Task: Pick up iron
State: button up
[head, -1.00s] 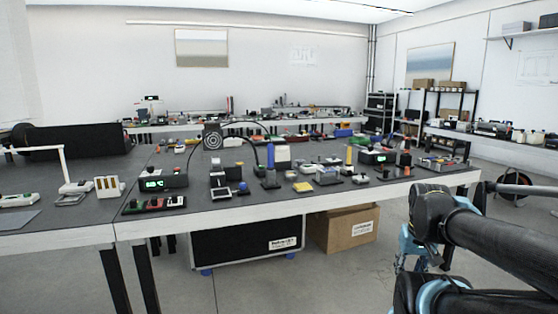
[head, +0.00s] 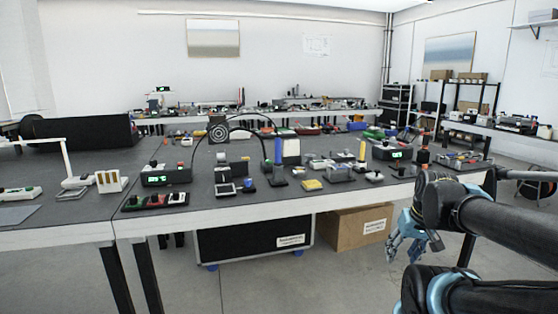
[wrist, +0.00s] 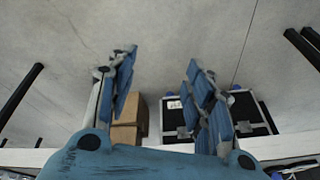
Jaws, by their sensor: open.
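I cannot make out an iron for certain among the small tools on the dark workbench (head: 225,207). Two boxes with green displays, which look like soldering stations, stand on it: one at the left (head: 166,176) and one at the right (head: 394,153). A thin black cable arches over the middle of the bench. My gripper (head: 404,252) hangs low in front of the bench, below its top, at the right. In the wrist view my gripper (wrist: 162,56) has its blue fingers wide apart, with nothing between them.
A cardboard box (head: 355,228) and a black case (head: 245,244) stand under the bench. A white lamp (head: 68,160) stands at the left. Shelves (head: 470,98) and more benches line the back and right. The floor in front is clear.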

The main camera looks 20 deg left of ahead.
aim_at(280, 153)
jog(key=w+a+r+n+t+y, duration=0.25)
jog(key=w+a+r, duration=0.3)
jog(key=a, duration=0.35)
jog(key=w+a+r+n+t+y, duration=0.1)
jog(key=w+a+r+n+y, duration=0.25)
jog(key=w+a, duration=0.45)
jog(key=w+a+r+n+t+y, duration=0.2)
jog(key=w+a+r+y, duration=0.3)
jog(key=a, duration=0.5)
jog(key=w+a+t, duration=0.1)
jog(key=w+a, duration=0.4)
jog(key=a, duration=0.1)
jog(key=w+a+r+t, duration=0.1)
jog(key=w+a, duration=0.4)
jog(key=w+a+t, duration=0.2)
jog(key=w+a, duration=0.4)
jog(key=shift+a+r+m+y, duration=0.25)
jog(key=shift+a+m+y, duration=0.05)
jog(key=shift+x, duration=2.95)
jog(key=shift+w+d, duration=0.15)
jog(key=shift+d, duration=0.05)
jog(key=c, duration=1.1)
